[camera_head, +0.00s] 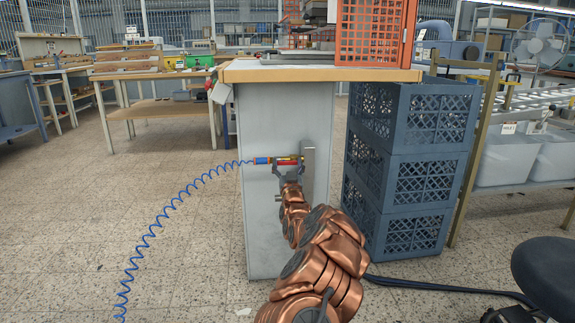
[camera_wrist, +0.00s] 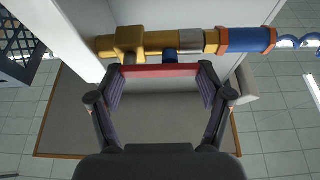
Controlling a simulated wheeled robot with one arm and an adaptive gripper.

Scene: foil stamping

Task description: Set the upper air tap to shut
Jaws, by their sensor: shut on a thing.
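The upper air tap (camera_head: 268,160) is a brass fitting on the grey side panel of the bench, with a blue end piece at its left. In the wrist view, its brass body (camera_wrist: 160,43) runs across the top, with the blue end piece (camera_wrist: 248,40) at the right. A red lever (camera_wrist: 160,70) lies alongside the brass body, about parallel to it. My gripper (camera_wrist: 162,82) has one finger at each end of this lever and is shut on it. In the head view, my gripper (camera_head: 288,172) partly hides the tap.
A blue coiled hose (camera_head: 160,215) runs from the tap down to the floor at the left. Stacked blue crates (camera_head: 412,165) stand close to the right of the bench panel (camera_head: 255,225). A dark cable lies on the floor at right. Floor at left is open.

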